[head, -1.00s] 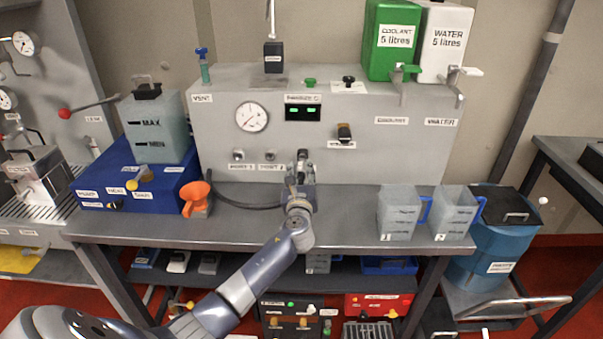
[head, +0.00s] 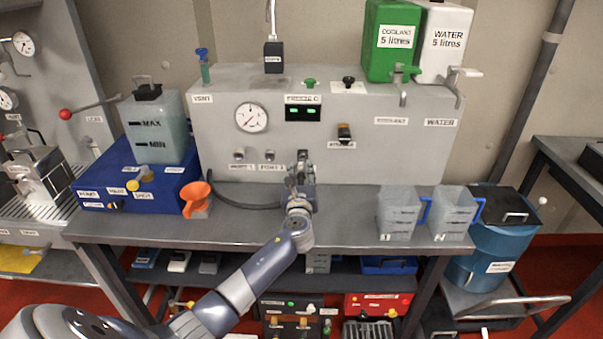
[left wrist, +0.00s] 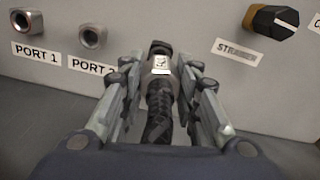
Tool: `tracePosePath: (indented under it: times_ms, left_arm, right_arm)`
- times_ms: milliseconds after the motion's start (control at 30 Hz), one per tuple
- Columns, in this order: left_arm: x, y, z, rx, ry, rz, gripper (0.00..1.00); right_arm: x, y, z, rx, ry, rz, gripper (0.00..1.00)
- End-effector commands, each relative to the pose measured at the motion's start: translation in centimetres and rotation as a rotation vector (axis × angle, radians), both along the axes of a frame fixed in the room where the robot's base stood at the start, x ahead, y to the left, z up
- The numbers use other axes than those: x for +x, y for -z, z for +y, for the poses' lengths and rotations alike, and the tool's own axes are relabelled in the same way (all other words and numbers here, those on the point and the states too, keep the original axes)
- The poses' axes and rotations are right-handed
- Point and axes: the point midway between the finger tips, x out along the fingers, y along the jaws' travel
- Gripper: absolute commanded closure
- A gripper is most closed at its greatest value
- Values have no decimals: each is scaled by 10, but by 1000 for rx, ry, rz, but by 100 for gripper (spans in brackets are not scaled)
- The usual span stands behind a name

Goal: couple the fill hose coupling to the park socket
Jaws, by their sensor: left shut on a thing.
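My left gripper (head: 302,170) is in front of the grey panel, right of the two ports. In the left wrist view its fingers are closed on both sides of the fill hose coupling (left wrist: 161,66), which has a pale metal collar with a small mark. A dark braided hose (left wrist: 159,115) runs back from the coupling between the fingers. The coupling's dark front end points at the panel. The park socket cannot be made out; it may be hidden behind the coupling. I cannot tell whether the coupling touches the panel. My right gripper is not in view.
Port 1 (left wrist: 27,20) and port 2 (left wrist: 92,36) are empty, left of the coupling. The strainer knob (left wrist: 271,21) is to the right. Two clear jugs (head: 398,208) stand right.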

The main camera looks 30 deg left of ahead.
Motion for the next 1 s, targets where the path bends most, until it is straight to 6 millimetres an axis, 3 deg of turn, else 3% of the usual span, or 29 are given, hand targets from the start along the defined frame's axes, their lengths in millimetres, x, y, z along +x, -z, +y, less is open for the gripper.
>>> tracePosePath:
  times_ms: [1000]
  left_arm:
    - [18, 0, 10, 0, 1, -2, 99]
  right_arm:
    - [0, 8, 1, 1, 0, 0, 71]
